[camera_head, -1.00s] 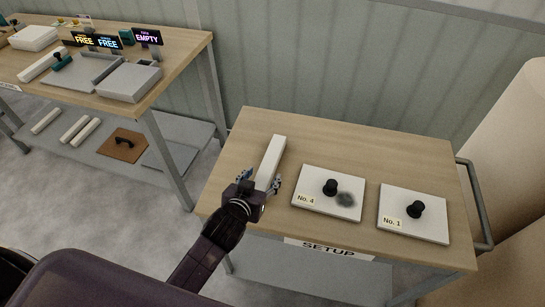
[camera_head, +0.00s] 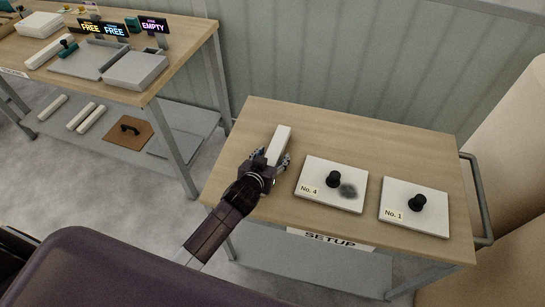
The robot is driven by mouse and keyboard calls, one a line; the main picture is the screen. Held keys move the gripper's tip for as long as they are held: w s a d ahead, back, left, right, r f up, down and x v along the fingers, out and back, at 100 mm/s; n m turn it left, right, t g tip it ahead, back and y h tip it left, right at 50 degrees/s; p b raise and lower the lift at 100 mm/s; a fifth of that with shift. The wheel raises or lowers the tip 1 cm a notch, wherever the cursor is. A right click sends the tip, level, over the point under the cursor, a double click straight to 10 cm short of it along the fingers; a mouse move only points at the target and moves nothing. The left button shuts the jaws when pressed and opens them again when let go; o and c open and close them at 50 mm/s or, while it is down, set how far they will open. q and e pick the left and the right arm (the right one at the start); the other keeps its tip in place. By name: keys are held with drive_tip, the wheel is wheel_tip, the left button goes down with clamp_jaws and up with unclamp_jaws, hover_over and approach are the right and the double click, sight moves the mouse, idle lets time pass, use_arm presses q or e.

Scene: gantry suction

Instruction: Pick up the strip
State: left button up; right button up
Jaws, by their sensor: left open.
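A white strip (camera_head: 280,141) lies lengthwise on the left part of the wooden setup table. Its far end shows and its near part is hidden behind my gripper. My left gripper (camera_head: 270,160) is open, with its fingers on either side of the strip. I cannot tell whether the fingers touch it. My right gripper is not in view.
On the setup table (camera_head: 350,125), two white plates with black knobs lie right of the strip: No. 4 (camera_head: 318,184), with a dark smudge, and No. 1 (camera_head: 428,211). A second bench (camera_head: 188,48) at the left holds trays and signs, with more strips on its lower shelf.

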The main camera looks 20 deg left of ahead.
use_arm(q)
drive_tip(key=shift+c, duration=0.3)
drive_tip(key=c, duration=1.3)
clamp_jaws()
drive_tip(key=shift+r, duration=0.15)
